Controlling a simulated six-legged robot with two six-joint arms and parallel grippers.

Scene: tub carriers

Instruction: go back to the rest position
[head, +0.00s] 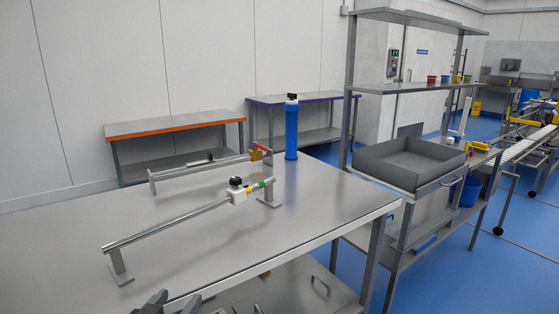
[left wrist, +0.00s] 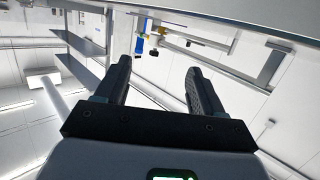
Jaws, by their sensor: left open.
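My left gripper (head: 173,304) shows only by its dark fingertips at the bottom edge of the head view, in front of the steel table (head: 300,232). In the left wrist view my left gripper (left wrist: 157,68) is open. Its two dark fingers are well apart with nothing between them. The wrist view appears turned over, with pipes and a blue cylinder (left wrist: 140,46) beyond the fingers. My right gripper is in neither view.
A blue cylinder (head: 291,133) stands at the back. A grey tray (head: 409,163) sits on the shelving at right. The table's front right is clear.

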